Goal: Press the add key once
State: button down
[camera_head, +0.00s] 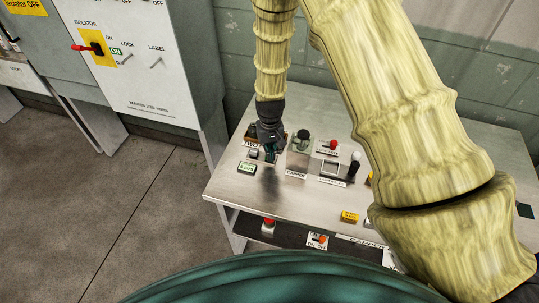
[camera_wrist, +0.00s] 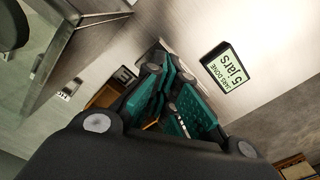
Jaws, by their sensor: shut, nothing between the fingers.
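My gripper (camera_head: 269,153) is shut and empty, pointing down over the left part of the steel bench (camera_head: 235,190). In the wrist view its teal fingers (camera_wrist: 168,82) are closed together in the middle. A small display (camera_head: 247,168) lies just left of and in front of the fingertips; in the wrist view it (camera_wrist: 225,68) reads "JARS DONE 5 jars". A small grey block (camera_head: 253,154) sits close beside the fingertips. I cannot read any add key marking, and the gripper hides part of the panel. I cannot tell whether the fingertips touch anything.
A brown box (camera_wrist: 104,96) is behind the gripper. A red button (camera_head: 268,222) is below the bench's front edge. An isolator cabinet (camera_head: 140,60) stands left.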

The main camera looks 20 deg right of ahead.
jog(key=shift+r, duration=0.2)
jog(key=shift+r+p, duration=0.85)
jog(key=shift+r, duration=0.2)
dwell(0.4)
jog(key=shift+r+p, duration=1.55)
jog(key=shift+r, duration=0.95)
